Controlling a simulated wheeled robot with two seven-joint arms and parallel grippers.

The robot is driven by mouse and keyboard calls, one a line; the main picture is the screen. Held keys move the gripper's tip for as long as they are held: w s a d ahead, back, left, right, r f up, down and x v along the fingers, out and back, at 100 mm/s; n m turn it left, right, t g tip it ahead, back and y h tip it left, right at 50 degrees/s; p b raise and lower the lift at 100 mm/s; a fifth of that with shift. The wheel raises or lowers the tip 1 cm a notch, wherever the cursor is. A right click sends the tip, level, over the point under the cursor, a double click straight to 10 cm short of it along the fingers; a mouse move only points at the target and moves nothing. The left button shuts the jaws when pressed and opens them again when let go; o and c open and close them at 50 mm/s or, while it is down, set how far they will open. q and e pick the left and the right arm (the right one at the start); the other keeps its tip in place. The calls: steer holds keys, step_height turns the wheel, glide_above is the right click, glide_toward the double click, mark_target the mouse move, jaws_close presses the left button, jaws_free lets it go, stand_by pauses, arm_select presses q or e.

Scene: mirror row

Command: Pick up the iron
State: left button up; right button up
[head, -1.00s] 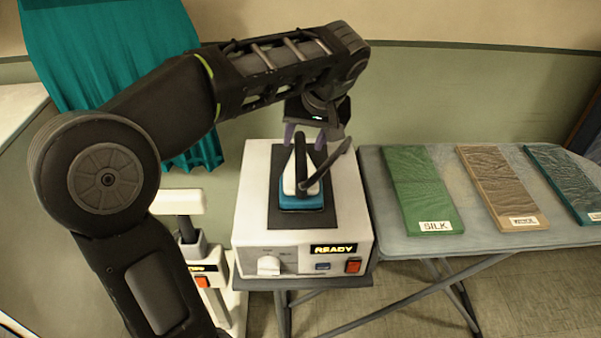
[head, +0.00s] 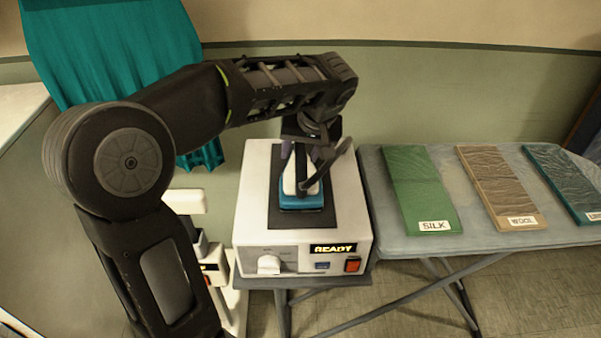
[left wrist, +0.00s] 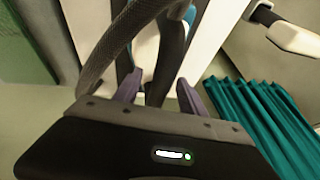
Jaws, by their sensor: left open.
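The iron (head: 301,201) has a blue base, a white body and a dark handle. It rests on the dark pad of the white station (head: 255,205), whose display reads READY. My left gripper (head: 304,158) is open and reaches down from above and behind over the iron's handle; the arm hides part of it. In the left wrist view the two purple fingers (left wrist: 160,88) are spread on either side of a dark handle part (left wrist: 168,62). A dark textured cord (left wrist: 110,45) arcs past the fingers. I cannot tell whether the fingers touch the handle. My right gripper is out of view.
An ironing board (head: 385,205) stands at the right with green SILK (head: 415,185), brown WOOL (head: 495,180) and teal (head: 565,175) cloths on it. A teal curtain (head: 95,50) hangs at the back left. A white device (head: 212,262) stands left of the station.

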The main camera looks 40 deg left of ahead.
arm_select(q)
steer(key=shift+c, duration=0.4)
jaws_close()
stand_by(1.0)
steer(key=shift+r, duration=0.15)
